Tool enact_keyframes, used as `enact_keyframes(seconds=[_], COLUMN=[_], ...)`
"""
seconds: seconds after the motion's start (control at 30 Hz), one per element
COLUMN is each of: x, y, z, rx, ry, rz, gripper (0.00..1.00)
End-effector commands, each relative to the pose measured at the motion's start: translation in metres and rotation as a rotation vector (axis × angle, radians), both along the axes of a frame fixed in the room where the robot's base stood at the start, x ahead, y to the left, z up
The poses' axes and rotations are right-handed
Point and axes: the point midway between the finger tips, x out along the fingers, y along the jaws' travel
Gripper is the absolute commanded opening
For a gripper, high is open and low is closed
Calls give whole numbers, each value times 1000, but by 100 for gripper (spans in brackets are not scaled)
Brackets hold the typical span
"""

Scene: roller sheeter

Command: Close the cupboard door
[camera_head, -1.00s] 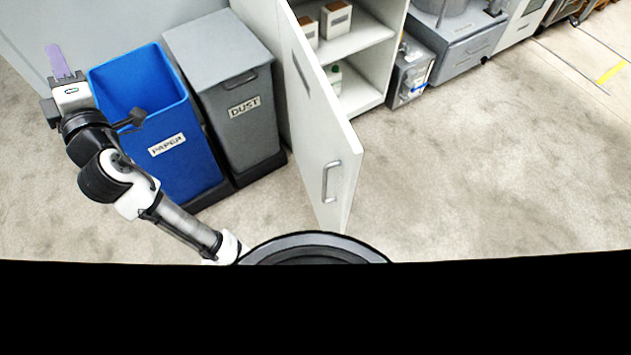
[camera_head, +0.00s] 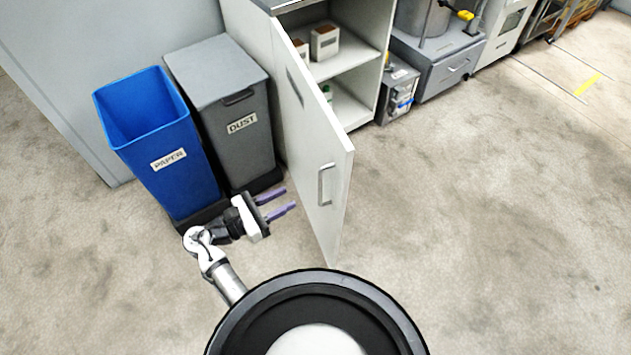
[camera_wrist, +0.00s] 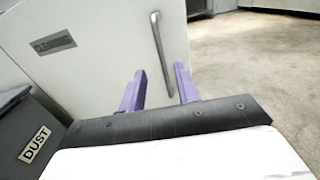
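The white cupboard door (camera_head: 312,140) stands wide open, swung out toward me from the cupboard (camera_head: 358,22). A grey bar handle (camera_head: 326,184) is on the door face near its free edge. My gripper (camera_head: 287,200) is left of the door, pointing at that face, with its two purple fingers apart and nothing between them. In the wrist view the door (camera_wrist: 100,50) fills the upper left, and the handle (camera_wrist: 160,55) shows just beyond the open fingers (camera_wrist: 160,87). I see no contact with the door.
A grey DUST bin (camera_head: 232,110) and a blue PAPER bin (camera_head: 165,150) stand left of the cupboard. Small boxes (camera_head: 324,40) sit on its shelf. A metal device (camera_head: 398,92) stands to its right. The floor (camera_head: 480,210) right of the door is clear.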

Motion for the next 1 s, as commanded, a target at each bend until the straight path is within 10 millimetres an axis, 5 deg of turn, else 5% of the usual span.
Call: enact_keyframes(seconds=[0.43, 0.9, 1.0], x=[46, 55, 54], y=[-73, -85, -85], z=[2, 0, 0], rx=[2, 4, 4], ry=[-2, -2, -2], rz=[-1, 3, 3], gripper=[32, 32, 21])
